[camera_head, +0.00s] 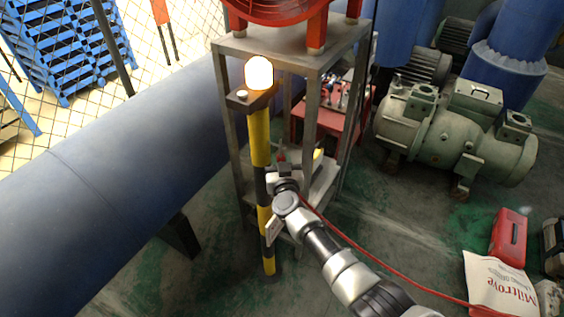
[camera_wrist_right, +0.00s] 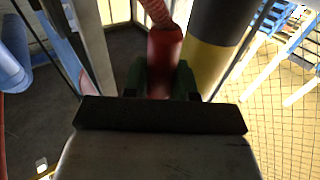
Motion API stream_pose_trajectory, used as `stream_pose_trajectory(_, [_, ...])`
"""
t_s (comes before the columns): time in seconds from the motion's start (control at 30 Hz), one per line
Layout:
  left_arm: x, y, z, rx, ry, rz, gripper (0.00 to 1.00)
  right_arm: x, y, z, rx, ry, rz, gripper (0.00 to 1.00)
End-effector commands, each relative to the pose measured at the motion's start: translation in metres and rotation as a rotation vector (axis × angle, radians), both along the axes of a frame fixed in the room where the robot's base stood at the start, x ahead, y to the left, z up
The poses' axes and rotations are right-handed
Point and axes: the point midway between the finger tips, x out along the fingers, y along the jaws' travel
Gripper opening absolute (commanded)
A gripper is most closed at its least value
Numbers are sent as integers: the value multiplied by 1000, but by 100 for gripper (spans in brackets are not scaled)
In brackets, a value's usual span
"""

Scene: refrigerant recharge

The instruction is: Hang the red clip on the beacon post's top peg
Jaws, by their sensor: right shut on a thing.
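The beacon post (camera_head: 260,140) stands upright with yellow and black bands, and a lit beacon (camera_head: 259,73) glows at its top. I cannot make out the top peg clearly. My right gripper (camera_head: 284,167) is just right of the post, about halfway up. In the right wrist view its dark green fingers (camera_wrist_right: 162,84) are shut on the red clip (camera_wrist_right: 163,52), whose ribbed red upper part runs out of the picture. The post's banded shaft (camera_wrist_right: 211,45) is close beside the clip on the right there; I cannot tell whether they touch. My left gripper is out of view.
A grey metal stand (camera_head: 309,110) with a red machine on top is right behind the post. A big blue pipe (camera_head: 110,160) lies to the left. A red hose (camera_head: 365,252) runs along the right arm to a white bag (camera_head: 497,285) on the floor. A green pump (camera_head: 455,130) stands at right.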

Motion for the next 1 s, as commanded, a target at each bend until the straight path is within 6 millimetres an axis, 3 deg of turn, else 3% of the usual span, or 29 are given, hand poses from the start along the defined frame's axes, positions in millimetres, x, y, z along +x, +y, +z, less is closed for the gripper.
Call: stream_pose_trajectory(1.0, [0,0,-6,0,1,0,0,4,7,-6,-1,-1,1,2])
